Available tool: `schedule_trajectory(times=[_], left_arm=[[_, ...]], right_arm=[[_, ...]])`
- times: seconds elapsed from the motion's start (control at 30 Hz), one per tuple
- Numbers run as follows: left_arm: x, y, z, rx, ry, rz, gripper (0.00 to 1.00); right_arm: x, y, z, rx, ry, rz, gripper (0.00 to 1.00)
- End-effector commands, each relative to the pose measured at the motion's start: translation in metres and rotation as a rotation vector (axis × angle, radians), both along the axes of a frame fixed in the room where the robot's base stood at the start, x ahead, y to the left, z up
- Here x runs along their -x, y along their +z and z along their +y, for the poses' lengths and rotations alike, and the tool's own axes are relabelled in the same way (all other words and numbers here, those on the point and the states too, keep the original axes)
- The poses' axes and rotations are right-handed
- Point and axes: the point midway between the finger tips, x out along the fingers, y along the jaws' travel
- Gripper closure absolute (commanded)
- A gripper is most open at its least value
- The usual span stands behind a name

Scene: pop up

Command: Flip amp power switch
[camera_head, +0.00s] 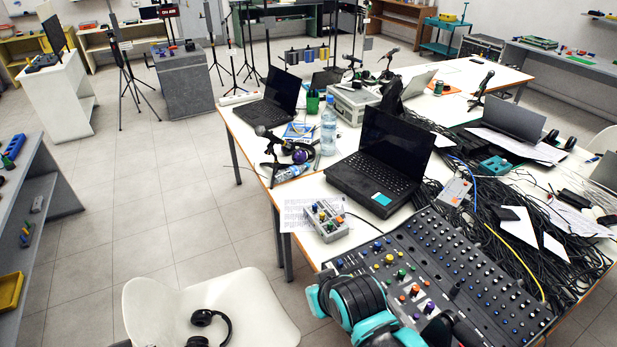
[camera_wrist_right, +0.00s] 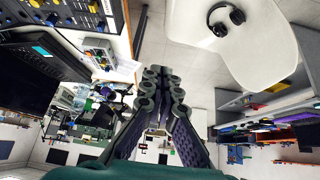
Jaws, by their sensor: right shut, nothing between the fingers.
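A small grey box with coloured knobs (camera_head: 327,220) sits near the table's left edge beside the mixer. It also shows in the right wrist view (camera_wrist_right: 98,55). A larger grey unit (camera_head: 352,103) stands farther back on the table. No label or power switch can be made out, so I cannot tell which device is the amp. My right gripper (camera_wrist_right: 160,80) is shut and empty, its dark fingers together, in the space between the small box and the chair. My teal and black arm shows at the bottom of the head view; its fingertips cannot be made out there. My left gripper is not in view.
A large mixer (camera_head: 480,262) with many knobs fills the near table, with tangled black cables (camera_head: 465,215) behind it. A black laptop (camera_head: 378,170) and a water bottle (camera_head: 328,125) stand beyond. A white chair (camera_head: 255,298) holding headphones (camera_head: 208,325) is left of the table.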

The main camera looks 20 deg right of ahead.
Motion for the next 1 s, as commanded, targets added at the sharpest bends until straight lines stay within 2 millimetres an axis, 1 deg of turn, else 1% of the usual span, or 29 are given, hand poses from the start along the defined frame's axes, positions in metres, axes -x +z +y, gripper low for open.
schedule_trajectory(times=[0.07,0.17,0.27,0.4,0.57,0.6,0.77,0.8,0.87,0.9,0.97,1.0], left_arm=[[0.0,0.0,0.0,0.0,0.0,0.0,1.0],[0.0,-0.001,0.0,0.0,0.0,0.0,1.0],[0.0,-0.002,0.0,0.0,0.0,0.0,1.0],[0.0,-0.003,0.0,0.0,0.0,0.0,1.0],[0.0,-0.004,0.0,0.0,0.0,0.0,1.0],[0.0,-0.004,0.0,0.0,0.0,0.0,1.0],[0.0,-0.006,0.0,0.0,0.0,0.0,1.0],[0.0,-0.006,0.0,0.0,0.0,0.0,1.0],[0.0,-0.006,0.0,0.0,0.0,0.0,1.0],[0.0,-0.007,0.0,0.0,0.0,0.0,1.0],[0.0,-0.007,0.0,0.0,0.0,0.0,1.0],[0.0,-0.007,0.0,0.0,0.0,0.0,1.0]], right_arm=[[-0.008,0.006,-0.003,0.003,-0.001,0.007,1.0],[-0.025,0.018,-0.009,0.01,-0.001,0.025,1.0],[-0.051,0.032,-0.02,0.021,0.0,0.051,1.0],[-0.093,0.047,-0.041,0.034,0.006,0.093,1.0],[-0.143,0.053,-0.069,0.043,0.015,0.139,1.0],[-0.155,0.053,-0.077,0.045,0.02,0.151,1.0],[-0.204,0.045,-0.112,0.046,0.032,0.195,1.0],[-0.215,0.041,-0.122,0.047,0.036,0.205,1.0],[-0.232,0.034,-0.137,0.047,0.041,0.221,1.0],[-0.243,0.029,-0.147,0.046,0.045,0.231,1.0],[-0.258,0.019,-0.163,0.044,0.053,0.246,1.0],[-0.268,0.012,-0.174,0.042,0.056,0.255,1.0]])
